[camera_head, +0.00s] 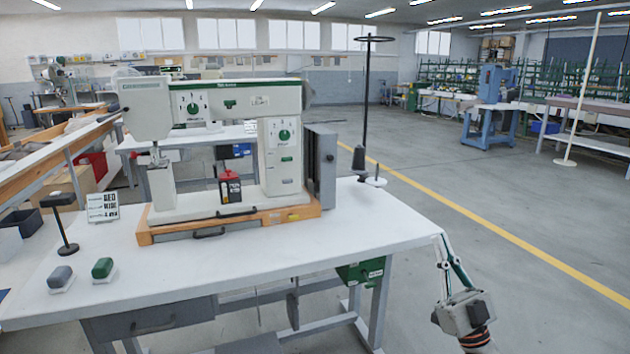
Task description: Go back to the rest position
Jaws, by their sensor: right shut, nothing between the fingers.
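My right gripper (440,240) is at the lower right, with its long thin fingers pointing up. It is shut and empty. Its fingertips show beside the right end of the white table (340,235); I cannot tell whether they touch the edge. My left gripper is not in view.
Open floor (560,310) with a yellow line lies to the right.

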